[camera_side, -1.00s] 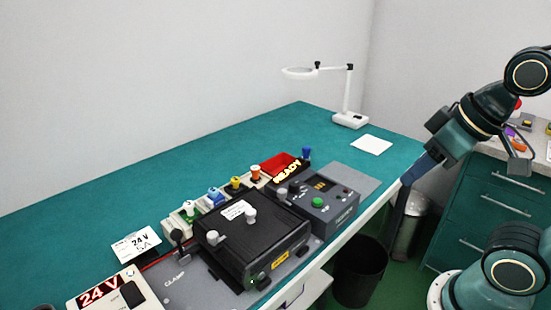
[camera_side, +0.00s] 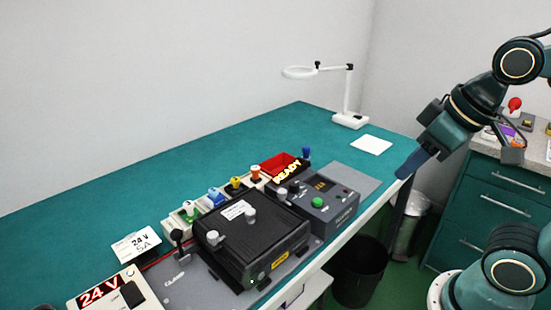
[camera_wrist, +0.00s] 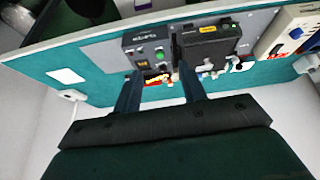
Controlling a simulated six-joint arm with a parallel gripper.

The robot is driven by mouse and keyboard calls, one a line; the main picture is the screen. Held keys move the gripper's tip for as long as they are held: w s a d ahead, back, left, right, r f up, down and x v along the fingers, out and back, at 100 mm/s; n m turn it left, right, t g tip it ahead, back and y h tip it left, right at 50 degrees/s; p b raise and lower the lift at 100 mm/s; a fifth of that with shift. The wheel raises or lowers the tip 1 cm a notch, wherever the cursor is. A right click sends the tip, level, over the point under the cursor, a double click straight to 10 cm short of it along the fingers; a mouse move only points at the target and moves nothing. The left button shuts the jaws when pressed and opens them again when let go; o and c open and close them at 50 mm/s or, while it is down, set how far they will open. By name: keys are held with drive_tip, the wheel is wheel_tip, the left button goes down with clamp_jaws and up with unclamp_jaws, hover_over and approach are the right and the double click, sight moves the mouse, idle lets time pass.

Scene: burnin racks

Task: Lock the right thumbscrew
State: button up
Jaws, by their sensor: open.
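A black box-shaped fixture (camera_side: 268,222) sits near the table's front edge, with a white label on its lid. Two light grey knobs show on the lid, a left one (camera_side: 212,237) and a right one (camera_side: 251,215). A dark round knob (camera_side: 263,283) is on its front face near a small green light. I cannot tell which knob is the right thumbscrew, or how any is turned. The box also shows in the wrist view (camera_wrist: 215,40). My gripper (camera_side: 409,166) is open and empty, well right of the box and apart from it. Its two spread fingers show in the wrist view (camera_wrist: 160,88).
A grey control unit (camera_side: 330,205) with a green button stands right of the box. A black lever (camera_side: 177,236) stands at left.

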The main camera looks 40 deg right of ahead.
drive_tip(key=w+a+r+n+g, duration=0.1)
drive_tip(key=w+n, duration=0.1)
drive_tip(key=w, duration=0.4)
drive_tip(key=w+a+r+n+g, duration=0.1)
drive_tip(key=w+r+n, duration=0.1)
drive_tip(key=w, duration=0.4)
drive_tip(key=n+g, duration=0.3)
drive_tip(key=n, duration=0.1)
hover_over(282, 190)
wheel_tip(282, 190, down, 5)
drive_tip(key=shift+f, duration=0.2)
drive_tip(key=shift+f, duration=0.1)
wheel_tip(282, 190, down, 14)
drive_tip(key=shift+s+r, duration=0.1)
drive_tip(key=shift+r, duration=0.1)
clamp_jaws()
